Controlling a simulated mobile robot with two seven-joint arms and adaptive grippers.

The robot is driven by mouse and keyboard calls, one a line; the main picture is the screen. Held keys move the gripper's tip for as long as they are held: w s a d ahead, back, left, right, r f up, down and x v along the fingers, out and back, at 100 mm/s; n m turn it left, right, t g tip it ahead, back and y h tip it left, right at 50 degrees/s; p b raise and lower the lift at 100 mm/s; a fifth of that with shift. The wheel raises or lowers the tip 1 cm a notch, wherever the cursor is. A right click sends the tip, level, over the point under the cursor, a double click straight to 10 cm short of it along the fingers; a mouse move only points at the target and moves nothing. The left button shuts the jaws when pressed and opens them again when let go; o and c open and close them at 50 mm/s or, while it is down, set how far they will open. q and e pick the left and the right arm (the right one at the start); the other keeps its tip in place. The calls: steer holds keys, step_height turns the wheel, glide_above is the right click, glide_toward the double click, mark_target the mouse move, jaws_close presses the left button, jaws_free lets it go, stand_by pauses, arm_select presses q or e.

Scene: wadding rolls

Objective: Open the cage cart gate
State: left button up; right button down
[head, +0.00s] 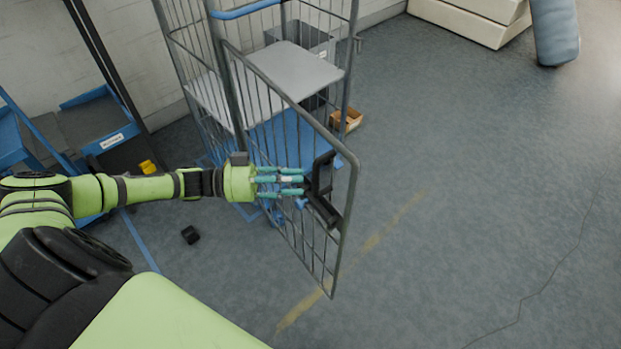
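The cage cart (215,55) stands at the upper middle, with wire mesh sides and a blue base. Its grey wire gate (345,215) hangs from the near left post and stands swung out from the cart, its free edge toward the right front. A black latch handle (322,190) sits near that free edge. My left gripper (300,181) reaches in from the left with teal fingers extended at the gate. Its fingertips are at or very near the handle; I cannot tell whether they grip it. My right gripper is out of view.
A small wooden box (347,119) lies behind the gate. Blue trolleys (105,125) stand left. The floor at right is clear.

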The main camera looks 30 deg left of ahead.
arm_select(q)
steer(key=v, duration=0.6)
steer(key=shift+s+a, duration=0.2)
steer(key=shift+a, duration=0.05)
steer(key=w+a+f+n+t+y+b, duration=0.15)
steer(key=f+y, duration=0.25)
steer(key=f, duration=0.5)
steer(key=w+f+n+t+y+p, duration=0.1)
steer(key=w+f+n+t+y, duration=0.2)
steer(key=f, duration=0.7)
steer(key=s+f+n+g+y+b, duration=0.1)
steer(key=s+f+n+g+y, duration=0.15)
steer(key=s+f, duration=0.4)
steer(key=s+f+n+g+y, duration=0.1)
steer(key=s+f+y, duration=0.25)
steer(key=f, duration=0.65)
steer(key=s+d+f+g, duration=0.3)
steer(key=s+f, duration=0.1)
steer(key=s, duration=0.5)
steer(key=s+d+f+n+g+y, duration=0.1)
steer(key=s+d+f+g, duration=0.2)
steer(key=s, duration=0.6)
steer(key=s+d+f+g+y, duration=0.1)
steer(key=s+d+f+g, duration=0.2)
steer(key=s+d+f, duration=0.2)
steer(key=s+f, duration=0.2)
steer(key=s, duration=0.2)
steer(key=shift+f+b, duration=0.2)
steer(key=shift+b, duration=0.15)
